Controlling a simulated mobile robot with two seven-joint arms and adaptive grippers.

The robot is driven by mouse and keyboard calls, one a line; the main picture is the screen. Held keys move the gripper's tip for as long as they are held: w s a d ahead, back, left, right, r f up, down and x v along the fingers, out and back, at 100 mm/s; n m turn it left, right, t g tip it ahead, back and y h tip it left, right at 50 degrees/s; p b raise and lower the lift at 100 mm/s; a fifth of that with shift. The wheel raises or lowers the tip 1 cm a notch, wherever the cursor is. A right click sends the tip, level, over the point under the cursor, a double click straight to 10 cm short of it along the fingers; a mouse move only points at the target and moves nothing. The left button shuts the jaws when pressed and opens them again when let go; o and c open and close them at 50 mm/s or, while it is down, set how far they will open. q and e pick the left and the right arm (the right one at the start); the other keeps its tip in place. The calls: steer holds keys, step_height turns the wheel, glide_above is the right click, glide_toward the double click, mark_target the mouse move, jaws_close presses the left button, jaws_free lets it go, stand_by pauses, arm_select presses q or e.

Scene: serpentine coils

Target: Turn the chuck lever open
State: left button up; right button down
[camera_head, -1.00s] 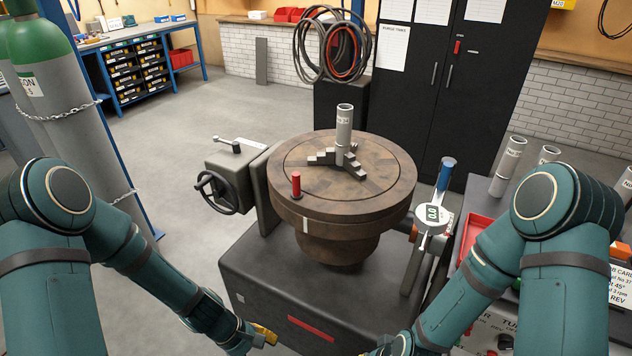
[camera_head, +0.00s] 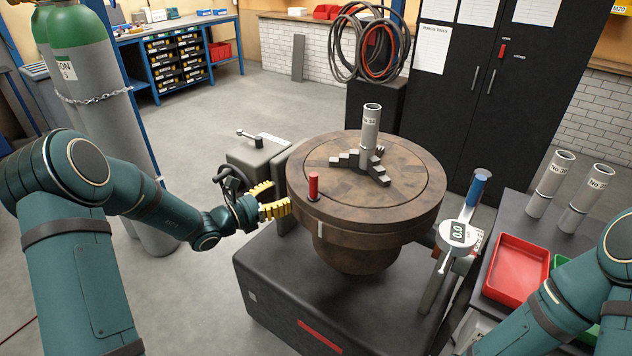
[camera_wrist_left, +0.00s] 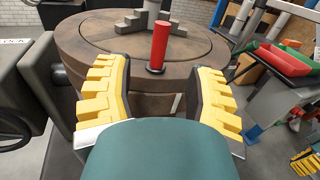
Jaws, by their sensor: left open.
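The chuck lever is a red upright handle (camera_head: 313,186) near the front left rim of the round brown turntable (camera_head: 420,205). A grey labelled tube (camera_head: 371,128) stands upright in the stepped chuck jaws (camera_head: 346,160) at its middle. My left gripper (camera_head: 276,202), with yellow fingers, is at the turntable's left edge, just left of the red handle. In the left wrist view the fingers (camera_wrist_left: 162,92) are spread wide, and the red handle (camera_wrist_left: 159,45) stands beyond them, between their lines and apart from both.
A grey tailstock-like unit with a handwheel (camera_head: 232,180) sits behind my left gripper. A red tray (camera_head: 517,270) and spare tubes (camera_head: 588,198) are on the right bench. Gas cylinders (camera_head: 100,110) stand at left.

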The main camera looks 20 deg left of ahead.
mark_target(313, 181)
arm_select(q)
steer(key=x, duration=1.1)
steer(key=shift+b, duration=0.3)
jaws_close()
